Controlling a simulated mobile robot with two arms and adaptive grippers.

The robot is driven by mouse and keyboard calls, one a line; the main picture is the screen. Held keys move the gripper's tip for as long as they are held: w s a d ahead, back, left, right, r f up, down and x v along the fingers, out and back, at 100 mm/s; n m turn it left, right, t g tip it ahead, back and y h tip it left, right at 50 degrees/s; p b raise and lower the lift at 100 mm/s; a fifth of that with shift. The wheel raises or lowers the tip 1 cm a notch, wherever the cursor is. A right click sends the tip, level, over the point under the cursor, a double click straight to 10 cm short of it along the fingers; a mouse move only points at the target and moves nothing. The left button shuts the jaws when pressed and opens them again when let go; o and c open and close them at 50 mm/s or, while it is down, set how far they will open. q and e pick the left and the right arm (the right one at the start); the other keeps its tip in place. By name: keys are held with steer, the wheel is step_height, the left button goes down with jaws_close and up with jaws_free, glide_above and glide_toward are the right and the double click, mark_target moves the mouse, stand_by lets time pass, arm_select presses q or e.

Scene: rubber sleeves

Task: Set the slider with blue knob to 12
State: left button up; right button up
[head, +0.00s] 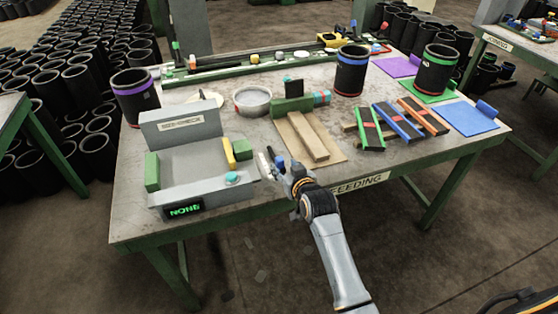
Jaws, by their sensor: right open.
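A grey size-check fixture (190,160) stands at the table's front left. It has green blocks, a yellow piece (229,153) and a display reading "NONE" (184,210). A small light-blue knob (231,178) sits at its front right edge. I cannot tell whether this is the slider's blue knob, and I see no readable scale. My right gripper (272,164) is open and empty, by the fixture's front right corner, to the right of the light-blue knob. I cannot tell whether it touches the fixture. My left gripper is not in view.
Behind the gripper lie a wooden board (309,136) and a green block (291,106) with a light-blue and red cylinder (321,98). A long green rail (235,68) runs along the back.

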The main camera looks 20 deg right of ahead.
mark_target(281, 162)
steer(key=x, duration=0.6)
jaws_close()
steer(key=shift+f, duration=0.1)
